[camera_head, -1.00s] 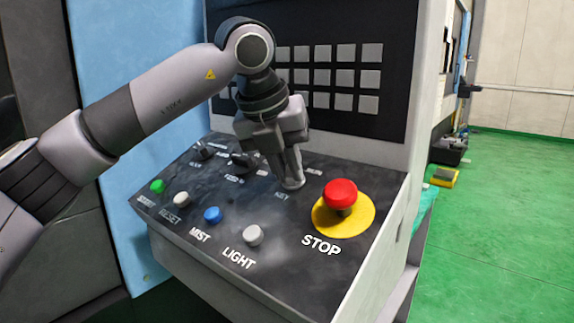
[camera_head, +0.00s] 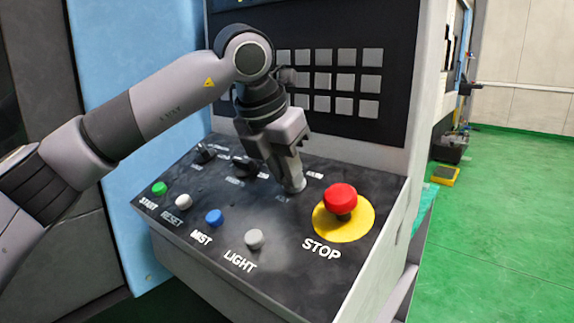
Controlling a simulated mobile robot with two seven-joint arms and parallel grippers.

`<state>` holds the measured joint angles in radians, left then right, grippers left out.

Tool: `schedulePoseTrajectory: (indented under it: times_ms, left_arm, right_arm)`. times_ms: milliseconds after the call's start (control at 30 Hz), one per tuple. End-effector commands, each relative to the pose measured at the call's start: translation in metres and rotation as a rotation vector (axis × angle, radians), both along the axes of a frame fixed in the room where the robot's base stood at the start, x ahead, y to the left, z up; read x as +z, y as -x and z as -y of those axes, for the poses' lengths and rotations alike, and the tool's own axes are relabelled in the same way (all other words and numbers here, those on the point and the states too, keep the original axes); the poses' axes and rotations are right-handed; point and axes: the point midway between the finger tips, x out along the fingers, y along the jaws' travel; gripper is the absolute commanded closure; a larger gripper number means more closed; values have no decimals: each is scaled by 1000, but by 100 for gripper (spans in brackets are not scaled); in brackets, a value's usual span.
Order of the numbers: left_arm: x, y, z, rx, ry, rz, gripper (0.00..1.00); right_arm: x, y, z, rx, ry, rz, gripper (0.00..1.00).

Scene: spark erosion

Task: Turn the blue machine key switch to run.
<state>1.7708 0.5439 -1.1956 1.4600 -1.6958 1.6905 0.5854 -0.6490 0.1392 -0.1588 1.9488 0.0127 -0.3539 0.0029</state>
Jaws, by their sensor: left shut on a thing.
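My left gripper (camera_head: 293,182) points down at the control panel (camera_head: 290,270) of the machine, above the KEY label. It is shut on the key switch. The gripper fingers cover the key switch almost wholly, so its angle cannot be read. A small pale round part shows at the fingertips, on the panel. My right gripper is not in view.
A red stop button (camera_head: 341,198) on a yellow disc (camera_head: 362,222) stands close right of the gripper. White (camera_head: 254,238), blue (camera_head: 214,217) and green (camera_head: 159,188) buttons line the front. Dark knobs (camera_head: 205,152) sit behind left. A keypad (camera_head: 345,82) rises behind.

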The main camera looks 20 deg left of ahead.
Motion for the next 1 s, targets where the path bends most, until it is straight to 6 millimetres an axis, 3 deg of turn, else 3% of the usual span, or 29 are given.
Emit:
schedulePoseTrajectory:
  times_ms: [500, 1000]
  left_arm:
    - [2, -1, -3, -381, -167, 63, 100]
    - [2, -2, -3, -514, -226, 86, 100]
  right_arm:
    - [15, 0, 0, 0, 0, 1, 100]
    - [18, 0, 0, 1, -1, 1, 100]
